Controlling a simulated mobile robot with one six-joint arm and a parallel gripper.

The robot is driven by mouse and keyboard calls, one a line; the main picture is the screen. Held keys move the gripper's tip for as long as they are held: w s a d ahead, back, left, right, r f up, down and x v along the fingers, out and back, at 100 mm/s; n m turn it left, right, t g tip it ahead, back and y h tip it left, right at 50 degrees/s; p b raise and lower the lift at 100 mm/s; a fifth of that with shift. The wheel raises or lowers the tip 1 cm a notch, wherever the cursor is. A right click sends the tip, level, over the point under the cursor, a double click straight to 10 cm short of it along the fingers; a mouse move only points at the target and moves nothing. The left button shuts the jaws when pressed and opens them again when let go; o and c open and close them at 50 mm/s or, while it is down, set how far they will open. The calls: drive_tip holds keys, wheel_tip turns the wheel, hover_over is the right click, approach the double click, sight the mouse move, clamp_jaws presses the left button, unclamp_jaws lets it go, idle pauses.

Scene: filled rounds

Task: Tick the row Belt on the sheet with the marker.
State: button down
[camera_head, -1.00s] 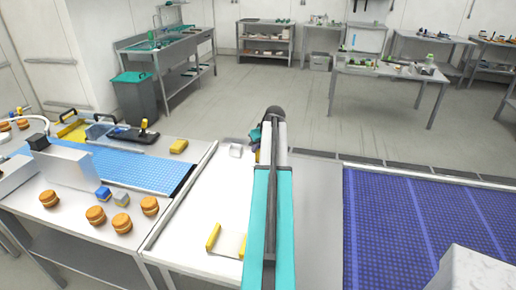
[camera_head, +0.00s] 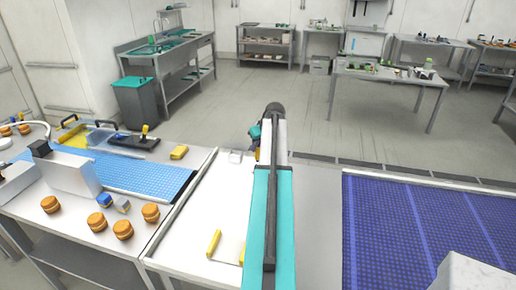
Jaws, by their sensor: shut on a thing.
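My arm (camera_head: 272,205) reaches forward through the middle of the view. A teal and dark part of it shows at its far end. My gripper is not visible; the arm hides it, so I cannot see the marker or what the jaws hold. A pale flat piece (camera_head: 231,247) with a yellow bar (camera_head: 214,244) at its left side lies on the white worktop, partly behind my arm. I cannot tell if it is the sheet. No row names, Belt included, can be read.
A blue conveyor (camera_head: 145,175) lies left, with several orange-brown rounds (camera_head: 97,222) before it. A purple-blue belt (camera_head: 425,225) runs at right. The white worktop (camera_head: 195,215) between is mostly bare.

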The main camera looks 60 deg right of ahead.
drive_tip(key=shift+r+p, duration=0.45)
drive_tip(key=shift+r, duration=0.9)
drive_tip(key=shift+w+a, duration=0.1)
drive_tip(key=w+a+n+b, duration=0.1)
drive_tip(key=w+a, duration=0.6)
drive_tip(key=a, duration=0.4)
drive_tip(key=w+a+r+n+y+b, duration=0.1)
drive_tip(key=w+a+b, duration=0.1)
drive_tip(key=w+a, duration=0.65)
drive_tip(key=w+a+n+b, duration=0.1)
drive_tip(key=w+a, duration=0.3)
drive_tip(key=a, duration=0.9)
drive_tip(key=w+a+n+y+b, duration=0.1)
drive_tip(key=a+n+b, duration=0.1)
drive_tip(key=a, duration=3.4)
drive_tip(key=shift+a+r+t+y+b, duration=0.2)
drive_tip(key=shift+a+t+y+b, duration=0.15)
drive_tip(key=shift+b, duration=0.45)
